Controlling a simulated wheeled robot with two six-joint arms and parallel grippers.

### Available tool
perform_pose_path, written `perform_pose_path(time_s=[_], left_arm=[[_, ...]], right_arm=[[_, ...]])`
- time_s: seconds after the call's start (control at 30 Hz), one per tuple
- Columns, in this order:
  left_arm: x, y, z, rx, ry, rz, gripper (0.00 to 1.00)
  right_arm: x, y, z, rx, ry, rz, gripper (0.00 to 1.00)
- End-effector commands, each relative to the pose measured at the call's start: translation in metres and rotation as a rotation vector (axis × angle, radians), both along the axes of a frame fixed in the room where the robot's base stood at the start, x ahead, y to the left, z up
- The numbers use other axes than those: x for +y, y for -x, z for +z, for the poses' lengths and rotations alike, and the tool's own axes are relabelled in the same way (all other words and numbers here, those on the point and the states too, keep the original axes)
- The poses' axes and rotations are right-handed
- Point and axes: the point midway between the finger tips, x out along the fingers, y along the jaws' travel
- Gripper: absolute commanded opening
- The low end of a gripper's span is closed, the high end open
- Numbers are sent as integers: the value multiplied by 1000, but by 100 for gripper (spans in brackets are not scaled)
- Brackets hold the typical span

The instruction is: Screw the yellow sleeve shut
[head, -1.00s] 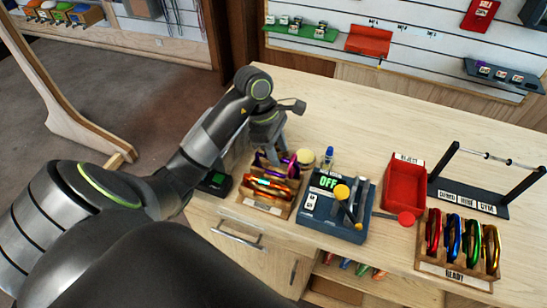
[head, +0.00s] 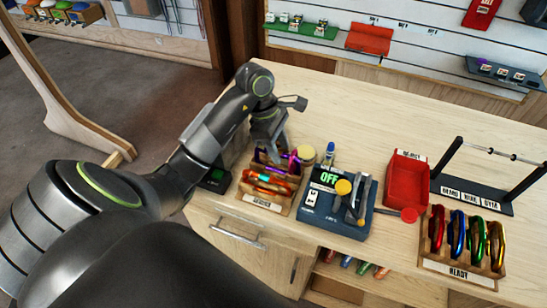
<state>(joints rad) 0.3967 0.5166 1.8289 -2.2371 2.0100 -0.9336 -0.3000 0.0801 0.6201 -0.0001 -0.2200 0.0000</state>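My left gripper (head: 270,146) points down over the back of a wooden rack (head: 263,204) at the left of the bench. Its fingertips are at the purple carabiner (head: 293,160), partly hidden among the gear. I cannot tell whether the fingers are open or shut on it. Orange and red carabiners (head: 268,181) stand in front in the same rack. I cannot make out a yellow sleeve on any of these carabiners; it is too small or hidden. My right gripper is not in view.
Further right are a red bin (head: 405,183), a bar stand (head: 470,194) and the READY rack (head: 455,269). The back bench is clear.

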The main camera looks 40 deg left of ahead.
Motion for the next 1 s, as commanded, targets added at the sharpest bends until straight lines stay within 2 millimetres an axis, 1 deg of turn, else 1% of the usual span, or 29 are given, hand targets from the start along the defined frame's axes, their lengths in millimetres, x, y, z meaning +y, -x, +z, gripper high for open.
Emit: perform_pose_path(time_s=[0.03, 0.33, 0.73, 1.0], left_arm=[[0, 0, -4, -1, 0, 0, 40], [0, 0, -13, -1, 0, 0, 40], [0, 1, -13, -1, 0, 0, 40], [-3, 14, -12, 0, 0, -1, 40]], right_arm=[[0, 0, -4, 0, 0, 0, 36], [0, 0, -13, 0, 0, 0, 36], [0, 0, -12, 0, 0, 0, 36], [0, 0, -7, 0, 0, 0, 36]])
